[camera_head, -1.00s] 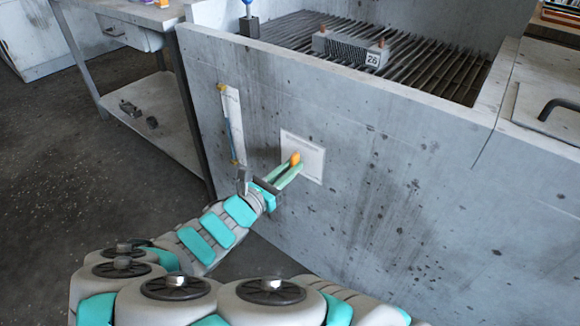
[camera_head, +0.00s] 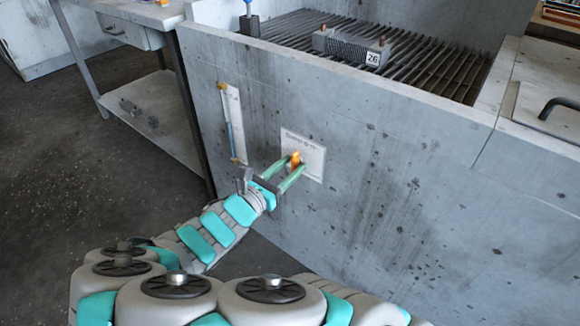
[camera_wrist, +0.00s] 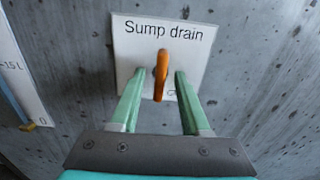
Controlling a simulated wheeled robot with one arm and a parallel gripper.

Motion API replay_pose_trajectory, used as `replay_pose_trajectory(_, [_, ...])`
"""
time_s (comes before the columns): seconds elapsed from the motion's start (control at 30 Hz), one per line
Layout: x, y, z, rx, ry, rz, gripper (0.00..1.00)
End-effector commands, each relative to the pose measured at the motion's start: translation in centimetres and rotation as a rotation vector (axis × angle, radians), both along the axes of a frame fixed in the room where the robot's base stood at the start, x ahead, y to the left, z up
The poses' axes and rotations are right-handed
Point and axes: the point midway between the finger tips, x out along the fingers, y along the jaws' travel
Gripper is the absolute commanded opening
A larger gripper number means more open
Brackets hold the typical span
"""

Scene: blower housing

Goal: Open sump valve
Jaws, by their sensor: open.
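The sump valve shows as an orange handle (camera_head: 296,159) on a white plate (camera_head: 312,152) fixed to the concrete wall. In the wrist view the plate (camera_wrist: 197,52) reads "Sump drain", and the orange handle (camera_wrist: 161,75) stands roughly upright in front of it. My gripper (camera_head: 290,168) is open at the plate, with its green fingers spread on either side of the handle. In the wrist view the gripper (camera_wrist: 159,82) has a finger left and a finger right of the handle, with a visible gap on each side.
A level gauge (camera_head: 232,122) with a blue column is mounted on the wall left of the plate. The tank holds a slatted grate (camera_head: 440,70) with a block marked 26 (camera_head: 350,47). A bench (camera_head: 150,105) with a lower shelf stands at left. The wall right of the plate is clear.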

Motion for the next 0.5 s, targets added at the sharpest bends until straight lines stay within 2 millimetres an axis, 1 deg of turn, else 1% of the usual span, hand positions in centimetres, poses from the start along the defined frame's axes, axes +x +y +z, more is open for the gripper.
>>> replay_pose_trajectory(0.17, [-0.8,0.7,-0.1,0.001,0.000,0.002,0.46])
replay_pose_trajectory(0.5, [-4.6,3.7,-0.1,0.001,0.002,0.004,0.46])
